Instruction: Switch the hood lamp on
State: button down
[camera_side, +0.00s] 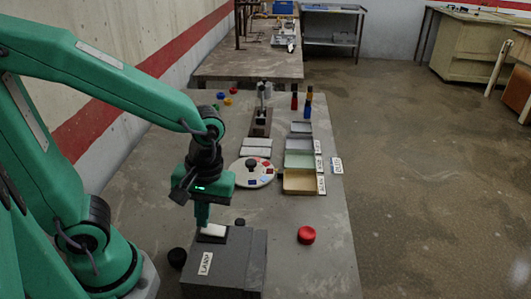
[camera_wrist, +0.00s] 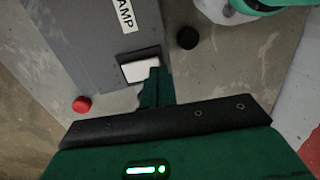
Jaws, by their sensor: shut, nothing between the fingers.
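A dark grey box (camera_side: 228,266) stands at the near end of the table, with a white label (camera_side: 205,263) reading LAMP. A white rocker switch (camera_side: 214,230) is set in its top; the box (camera_wrist: 90,35) and the switch (camera_wrist: 139,69) also show in the wrist view. My gripper (camera_side: 202,222) is shut and empty, pointing down at the switch. In the wrist view its fingertips (camera_wrist: 154,76) overlap the switch's edge. I cannot tell whether they touch it. No lit lamp is visible.
A red round piece (camera_side: 306,235) lies right of the box and a black one (camera_side: 177,257) left of it. Beyond stand a round white plate (camera_side: 254,173) with coloured patches, a tan tray (camera_side: 299,182) and a green tray (camera_side: 299,160). The table's right front is clear.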

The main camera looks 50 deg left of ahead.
aim_at(200, 230)
jog(key=shift+s+a+f, duration=0.15)
jog(key=shift+f, duration=0.15)
jog(key=shift+r, duration=0.1)
jog(key=shift+w+d+r, duration=0.25)
jog(key=shift+w+d, duration=0.3)
jog(key=shift+r, duration=0.15)
dwell(0.4)
notch_tip(200, 230, up, 14)
jog(key=s+a, duration=0.1)
jog(key=shift+s+a+f, duration=0.2)
jog(key=shift+s+a, duration=0.15)
dwell(0.6)
